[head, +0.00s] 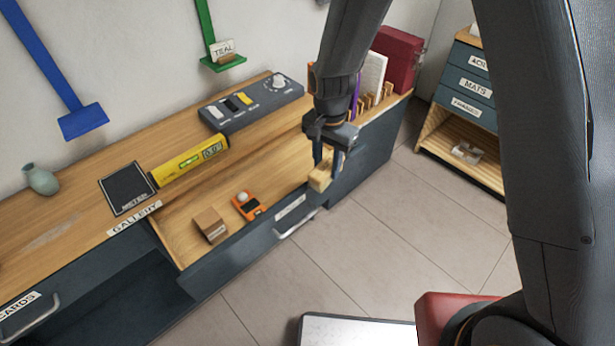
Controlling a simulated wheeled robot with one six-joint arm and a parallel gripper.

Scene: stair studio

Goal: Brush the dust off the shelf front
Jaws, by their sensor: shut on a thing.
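My gripper (328,164) points down near the front edge of the wooden counter, right of centre. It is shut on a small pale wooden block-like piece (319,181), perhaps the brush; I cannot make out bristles. A pale greyish smear, perhaps the dust (50,236), lies on the wooden shelf top at the left, beyond the GALLERY label (135,218). The gripper is well to the right of that smear.
File slots (372,98) stand right. A drawer handle (296,224) juts out in front.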

